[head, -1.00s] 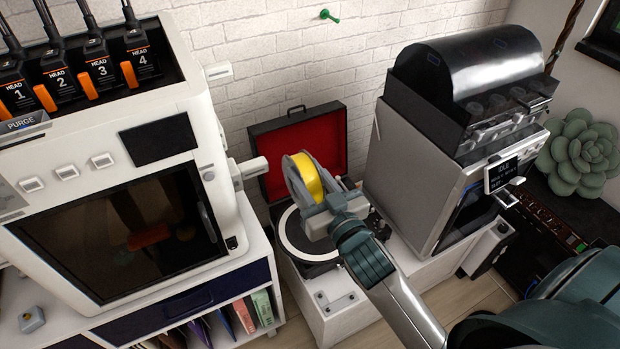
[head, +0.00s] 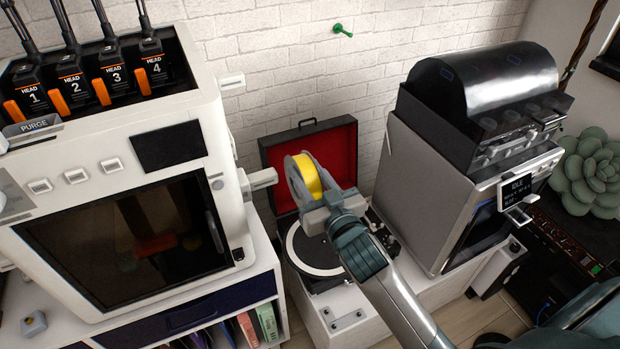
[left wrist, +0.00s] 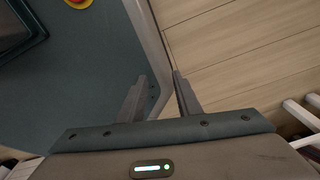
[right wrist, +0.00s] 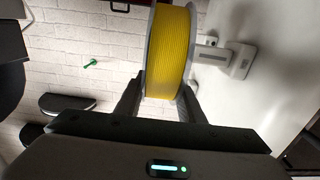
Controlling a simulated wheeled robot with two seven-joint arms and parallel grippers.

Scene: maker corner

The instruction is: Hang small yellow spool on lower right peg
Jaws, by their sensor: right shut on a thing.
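The small yellow spool (head: 308,172), with pale flanges, is held upright in the air beside the white printer. My right gripper (head: 318,207) is shut on its lower rim. In the right wrist view the spool (right wrist: 168,50) stands between the two fingers. The lower right peg (head: 262,180) sticks out from the printer's right side, its end close to the spool's left flange. It also shows in the right wrist view (right wrist: 210,54), right of the spool; I cannot tell whether they touch. My left gripper (left wrist: 160,76) is open and empty, seen only in the left wrist view.
A turntable (head: 300,262) with an open red-lined lid (head: 335,155) lies below and behind the spool. A grey machine (head: 420,170) stands at right. A green peg (head: 343,31) is on the wall.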

